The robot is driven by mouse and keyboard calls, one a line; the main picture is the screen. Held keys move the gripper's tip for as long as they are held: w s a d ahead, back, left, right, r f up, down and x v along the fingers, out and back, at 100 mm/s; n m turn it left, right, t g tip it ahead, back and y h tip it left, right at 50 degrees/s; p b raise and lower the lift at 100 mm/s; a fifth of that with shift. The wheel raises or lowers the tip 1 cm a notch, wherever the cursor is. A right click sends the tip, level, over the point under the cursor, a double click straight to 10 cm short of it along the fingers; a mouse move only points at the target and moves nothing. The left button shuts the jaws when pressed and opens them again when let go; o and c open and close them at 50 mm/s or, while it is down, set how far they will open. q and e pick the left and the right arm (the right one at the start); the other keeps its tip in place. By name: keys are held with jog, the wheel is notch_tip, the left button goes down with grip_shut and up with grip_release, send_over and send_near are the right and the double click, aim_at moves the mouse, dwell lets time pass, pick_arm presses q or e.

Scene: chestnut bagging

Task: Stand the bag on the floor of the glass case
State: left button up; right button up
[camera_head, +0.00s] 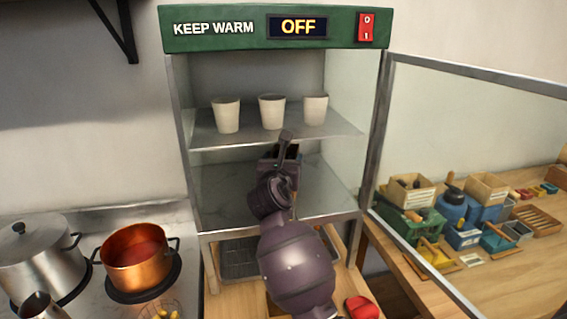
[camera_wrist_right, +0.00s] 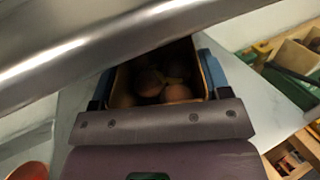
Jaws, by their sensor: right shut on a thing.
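The glass case (camera_head: 183,120) stands open at the front, with a middle shelf (camera_head: 205,140) and a floor (camera_head: 225,195) below it. My right gripper (camera_head: 281,152) reaches into the lower compartment, under the shelf's front edge. In the right wrist view, the right gripper (camera_wrist_right: 158,84) is shut on the bag (camera_wrist_right: 122,88), its blue-edged fingers on either side. The bag is open-topped with several brown chestnuts (camera_wrist_right: 165,83) inside. In the head view the bag is hidden behind the gripper. I cannot tell whether its base touches the floor. My left gripper is out of view.
Three white cups (camera_head: 272,112) stand on the shelf. The shelf's metal edge (camera_wrist_right: 95,45) crosses close above the bag. The glass door (camera_head: 470,130) is swung open to the right. A copper pot (camera_head: 137,262) and a steel pot (camera_head: 42,262) sit at left. The case floor around my arm looks clear.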

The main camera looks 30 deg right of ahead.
jog(key=o, duration=1.6)
jog(key=shift+f, duration=0.15)
jog(key=v, duration=1.2)
jog(key=shift+r+b, duration=0.2)
jog(key=shift+b, duration=0.2)
